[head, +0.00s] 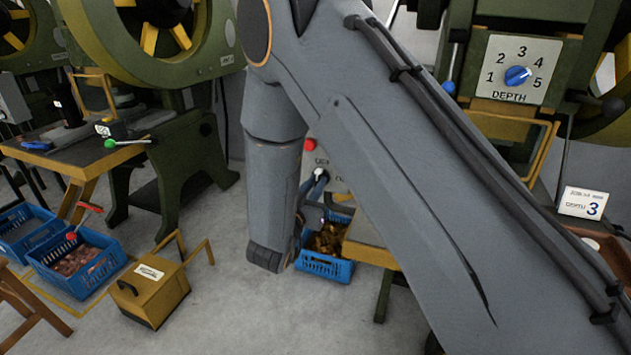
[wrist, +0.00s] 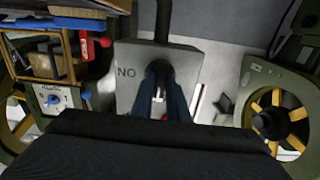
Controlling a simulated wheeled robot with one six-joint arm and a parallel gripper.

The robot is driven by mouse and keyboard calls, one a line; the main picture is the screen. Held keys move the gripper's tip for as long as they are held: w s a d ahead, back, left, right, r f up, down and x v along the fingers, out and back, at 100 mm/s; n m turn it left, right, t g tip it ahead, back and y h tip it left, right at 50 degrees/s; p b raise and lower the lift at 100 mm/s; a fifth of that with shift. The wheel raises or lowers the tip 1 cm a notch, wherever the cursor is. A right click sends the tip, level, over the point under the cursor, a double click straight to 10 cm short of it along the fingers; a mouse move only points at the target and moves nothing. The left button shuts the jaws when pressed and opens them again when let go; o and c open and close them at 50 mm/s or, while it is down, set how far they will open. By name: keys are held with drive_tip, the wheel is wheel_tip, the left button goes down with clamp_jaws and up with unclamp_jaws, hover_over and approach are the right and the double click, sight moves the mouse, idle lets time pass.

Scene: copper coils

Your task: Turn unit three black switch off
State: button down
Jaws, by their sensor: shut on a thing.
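A pale grey switch box (wrist: 128,88) fills the middle of the wrist view, with lettering that reads "NO" in that view, like an upside-down "ON". In the head view the box (head: 337,161) is partly hidden behind my arm, with a red knob (head: 310,144) above my gripper (head: 316,183). In the wrist view my gripper (wrist: 160,98) has its dark blue fingers close together in front of the box face. It is shut on the switch handle, which the fingers mostly hide, so its colour and position cannot be told.
A blue crate of brass-coloured parts (head: 325,267) stands below the box. A yellow box (head: 153,291) and a blue crate of copper pieces (head: 84,266) are on the floor to the left. A depth dial (head: 516,76) is at upper right. Floor is clear at lower middle.

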drive_tip(key=shift+s+f, duration=0.1)
drive_tip(key=shift+f, duration=0.1)
idle(0.4)
drive_tip(key=c, duration=1.7)
unclamp_jaws()
drive_tip(key=shift+r, duration=0.1)
drive_tip(key=v, duration=0.7)
drive_tip(key=shift+s+a, duration=0.1)
drive_tip(key=shift+s, duration=0.25)
